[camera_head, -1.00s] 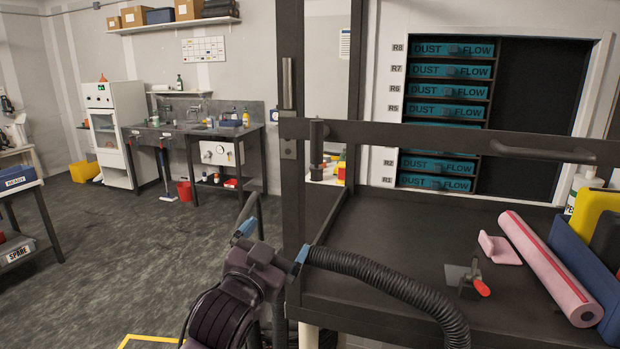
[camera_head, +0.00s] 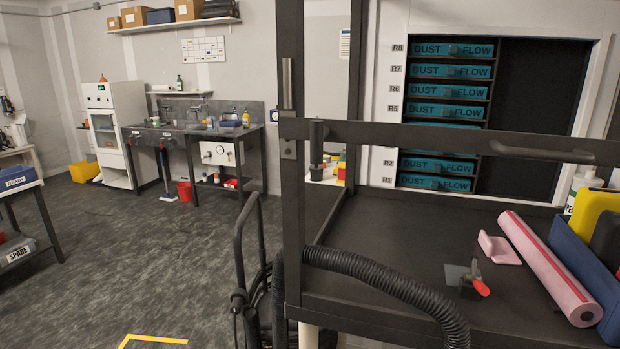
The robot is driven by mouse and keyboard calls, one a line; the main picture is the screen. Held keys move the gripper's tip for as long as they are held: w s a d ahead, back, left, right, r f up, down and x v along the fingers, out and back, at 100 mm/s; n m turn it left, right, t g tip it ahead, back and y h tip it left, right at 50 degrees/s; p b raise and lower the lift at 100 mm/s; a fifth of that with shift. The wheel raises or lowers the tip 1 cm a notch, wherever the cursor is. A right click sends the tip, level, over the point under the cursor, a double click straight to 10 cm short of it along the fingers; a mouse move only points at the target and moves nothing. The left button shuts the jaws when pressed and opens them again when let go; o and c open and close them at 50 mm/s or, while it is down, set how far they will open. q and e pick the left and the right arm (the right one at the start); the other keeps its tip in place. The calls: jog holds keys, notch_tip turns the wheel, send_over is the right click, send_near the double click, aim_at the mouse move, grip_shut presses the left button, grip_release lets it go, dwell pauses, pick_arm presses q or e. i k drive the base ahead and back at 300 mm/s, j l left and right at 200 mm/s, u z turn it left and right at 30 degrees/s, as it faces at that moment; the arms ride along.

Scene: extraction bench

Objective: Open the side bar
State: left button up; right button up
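The side bar (camera_head: 430,136) is a dark grey flat rail running level across the front of the bench frame, from the upright post (camera_head: 291,200) to the right edge of the picture. A dark bar-shaped handle (camera_head: 545,153) sits on its right part. At its left end a dark upright cylindrical fitting (camera_head: 317,142) stands on the bar, close to a metal plate (camera_head: 288,149) at the post. The bar's right end is outside the picture. Neither of my grippers is in view.
Open floor (camera_head: 150,240) lies to the left.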

aim_at(580, 150)
jog(key=z, duration=1.4)
